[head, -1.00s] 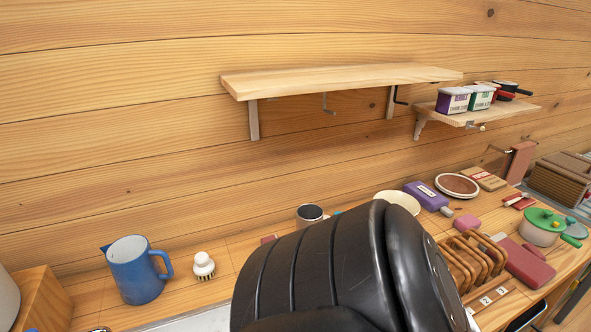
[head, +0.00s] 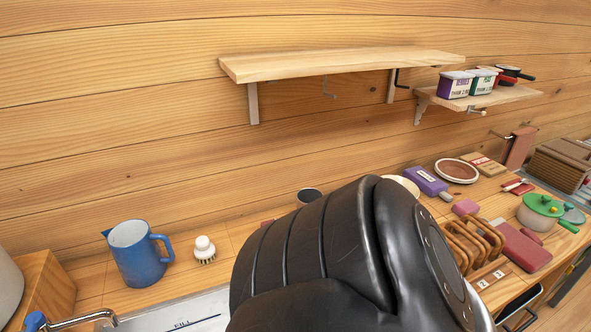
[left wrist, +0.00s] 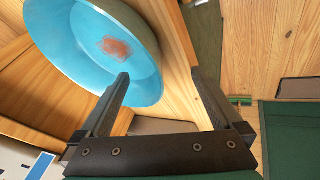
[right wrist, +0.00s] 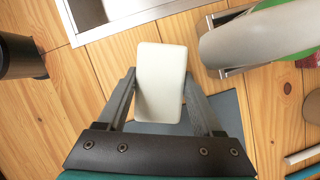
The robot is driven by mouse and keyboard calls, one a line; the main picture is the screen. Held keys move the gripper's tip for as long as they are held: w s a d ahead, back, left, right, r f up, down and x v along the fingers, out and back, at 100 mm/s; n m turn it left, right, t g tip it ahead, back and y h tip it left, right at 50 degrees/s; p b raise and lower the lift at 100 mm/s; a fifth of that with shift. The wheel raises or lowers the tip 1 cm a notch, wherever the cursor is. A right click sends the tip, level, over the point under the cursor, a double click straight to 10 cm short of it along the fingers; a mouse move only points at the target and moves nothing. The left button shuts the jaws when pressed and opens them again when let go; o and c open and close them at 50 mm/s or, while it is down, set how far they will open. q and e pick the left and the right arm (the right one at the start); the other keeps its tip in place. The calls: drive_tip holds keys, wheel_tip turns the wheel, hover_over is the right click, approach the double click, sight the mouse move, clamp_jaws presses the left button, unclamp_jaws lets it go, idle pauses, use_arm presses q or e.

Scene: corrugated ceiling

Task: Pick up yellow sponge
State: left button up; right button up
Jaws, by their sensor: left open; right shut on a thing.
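In the right wrist view, my right gripper (right wrist: 159,76) is shut on a pale off-white block (right wrist: 160,85) with rounded corners, shaped like a sponge. Its visible face is cream-white rather than clearly yellow. A grey-blue flat surface lies behind the block. In the left wrist view, my left gripper (left wrist: 161,78) is open, with nothing between its fingers. A blue round dish (left wrist: 85,40) with a reddish patch shows just beyond its left finger. Neither gripper shows in the head view, where my own black arm part hides the lower middle of the counter.
A blue pitcher (head: 138,252), a white-topped brush (head: 204,249) and a faucet (head: 75,319) are at left. A wooden rack (head: 470,245), purple bottle (head: 427,181) and green-lidded pot (head: 540,213) crowd the right. In the right wrist view, a metal sink rim (right wrist: 130,22) is above the block.

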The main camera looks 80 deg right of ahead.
drive_tip(key=s+d, duration=0.1)
drive_tip(key=s, duration=0.4)
drive_tip(key=s+d, duration=0.1)
drive_tip(key=s, duration=0.4)
drive_tip(key=s+d, duration=0.1)
drive_tip(key=s, duration=0.4)
drive_tip(key=shift+s+d, duration=0.1)
drive_tip(key=shift+d, duration=0.25)
drive_tip(key=shift+d+n, duration=0.3)
drive_tip(key=shift+d, duration=0.15)
drive_tip(key=w+d+n, duration=0.1)
drive_tip(key=d+n+y, duration=0.1)
drive_tip(key=d, duration=0.1)
drive_tip(key=w+d+n, duration=0.1)
drive_tip(key=d, duration=0.1)
drive_tip(key=shift+w+f+n+g, duration=0.1)
drive_tip(key=shift+w+n+g, duration=0.2)
drive_tip(key=shift+w+d+y, duration=0.15)
drive_tip(key=shift+y, duration=0.15)
drive_tip(key=shift+w, duration=0.3)
drive_tip(key=w+a, duration=0.3)
drive_tip(key=w, duration=0.1)
drive_tip(key=w+a, duration=0.3)
drive_tip(key=w, duration=0.2)
drive_tip(key=w+a, duration=0.4)
drive_tip(key=shift+w+a, duration=0.1)
drive_tip(key=shift+w, duration=0.2)
drive_tip(key=shift+w+a, duration=0.1)
drive_tip(key=shift+w, duration=0.05)
drive_tip(key=shift+f, duration=1.7)
